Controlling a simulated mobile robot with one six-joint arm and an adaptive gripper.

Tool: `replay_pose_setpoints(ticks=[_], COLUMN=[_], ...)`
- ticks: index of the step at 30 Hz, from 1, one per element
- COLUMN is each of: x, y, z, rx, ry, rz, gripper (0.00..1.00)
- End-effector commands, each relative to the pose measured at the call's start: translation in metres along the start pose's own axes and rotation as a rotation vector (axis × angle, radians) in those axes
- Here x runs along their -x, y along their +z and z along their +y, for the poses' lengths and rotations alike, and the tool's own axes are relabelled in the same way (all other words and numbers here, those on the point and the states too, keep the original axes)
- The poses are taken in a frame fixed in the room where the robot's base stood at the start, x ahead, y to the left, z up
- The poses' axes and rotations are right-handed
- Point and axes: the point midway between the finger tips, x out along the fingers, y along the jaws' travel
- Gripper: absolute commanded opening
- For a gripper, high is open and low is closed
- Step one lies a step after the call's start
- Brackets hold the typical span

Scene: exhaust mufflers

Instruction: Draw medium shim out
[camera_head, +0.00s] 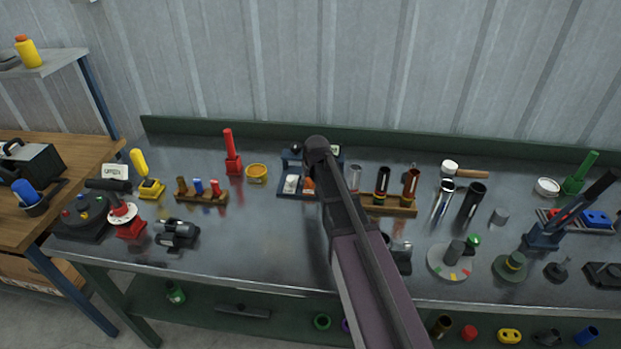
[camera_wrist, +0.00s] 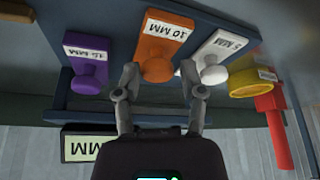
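In the wrist view three shims sit side by side in a dark blue rack (camera_wrist: 215,22): a purple one marked 15 MM (camera_wrist: 90,80), an orange one marked 10 MM (camera_wrist: 160,45) and a white one marked 5 MM (camera_wrist: 220,52). Each has a round knob. My gripper (camera_wrist: 159,72) is open, its two fingertips on either side of the orange knob in the picture. I cannot tell whether they touch it. In the head view the white shim (camera_head: 290,184) and part of the orange shim (camera_head: 309,185) show; my arm hides the purple one and my gripper.
A yellow ring-shaped cup (camera_head: 256,173) and a red upright tool (camera_head: 232,155) stand left of the rack. A wooden stand with tubes (camera_head: 395,208) is to the right.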

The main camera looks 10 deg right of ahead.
Motion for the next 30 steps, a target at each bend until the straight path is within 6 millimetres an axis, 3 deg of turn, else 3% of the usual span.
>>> replay_pose_setpoints(ticks=[17, 30], x=[-0.002, -0.017], y=[-0.005, -0.042], z=[0.003, 0.019], rx=[0.0, -0.002], ry=[0.002, 0.003], rz=[0.005, 0.006], gripper=[0.75, 0.75])
